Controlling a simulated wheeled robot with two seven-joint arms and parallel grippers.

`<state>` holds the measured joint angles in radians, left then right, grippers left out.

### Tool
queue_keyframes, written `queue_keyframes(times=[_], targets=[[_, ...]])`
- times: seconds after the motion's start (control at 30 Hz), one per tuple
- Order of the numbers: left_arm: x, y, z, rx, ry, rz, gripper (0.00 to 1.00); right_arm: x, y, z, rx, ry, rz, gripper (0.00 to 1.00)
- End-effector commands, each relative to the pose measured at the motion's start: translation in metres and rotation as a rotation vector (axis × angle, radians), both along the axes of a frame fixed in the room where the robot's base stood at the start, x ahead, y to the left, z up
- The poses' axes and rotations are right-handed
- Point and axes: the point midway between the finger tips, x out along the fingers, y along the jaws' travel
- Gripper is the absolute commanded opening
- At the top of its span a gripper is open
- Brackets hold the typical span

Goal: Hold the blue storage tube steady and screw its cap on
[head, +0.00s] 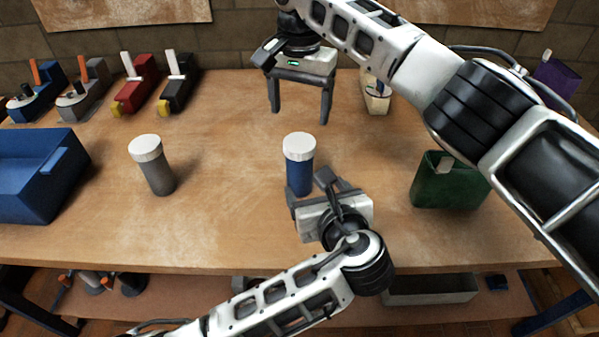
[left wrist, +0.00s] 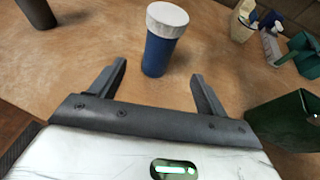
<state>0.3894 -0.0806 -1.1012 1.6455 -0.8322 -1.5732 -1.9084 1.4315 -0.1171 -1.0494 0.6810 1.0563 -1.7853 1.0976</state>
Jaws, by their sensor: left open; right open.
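The blue storage tube (head: 299,178) stands upright at the middle of the table, with a white cap (head: 298,146) on its top. I cannot tell how tightly the cap sits. The left wrist view shows the tube (left wrist: 157,55) and cap (left wrist: 167,19) just ahead of my open left gripper (left wrist: 155,82), roughly between the lines of its two fingers. In the head view my left gripper (head: 308,187) is low at the tube's near side. My right gripper (head: 301,98) is open and empty behind the tube, its fingers spread and apart from the cap.
A grey tube (head: 157,175) with a white cap stands to the left. A blue bin (head: 38,180) is at the far left, a green container (head: 448,183) at the right. Several tools line the back left. The table around the blue tube is clear.

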Motion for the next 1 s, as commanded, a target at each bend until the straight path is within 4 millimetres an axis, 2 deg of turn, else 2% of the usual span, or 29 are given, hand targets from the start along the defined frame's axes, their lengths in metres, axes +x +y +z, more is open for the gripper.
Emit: queue_keyframes(times=[0.4,0.6,0.8,1.0], targets=[[0.075,0.021,-0.032,0.003,0.000,0.002,0.76,0.000,0.000,0.000,0.000,0.000,0.000,0.76],[0.101,0.027,-0.043,0.002,-0.001,0.001,0.76,0.000,0.000,0.000,0.000,0.000,0.000,0.76],[0.113,0.030,-0.048,0.000,0.000,-0.001,0.76,0.000,0.000,0.000,0.000,0.000,0.000,0.76],[0.114,0.030,-0.049,-0.002,0.000,-0.001,0.76,0.000,0.000,0.000,0.000,0.000,0.001,0.76]])
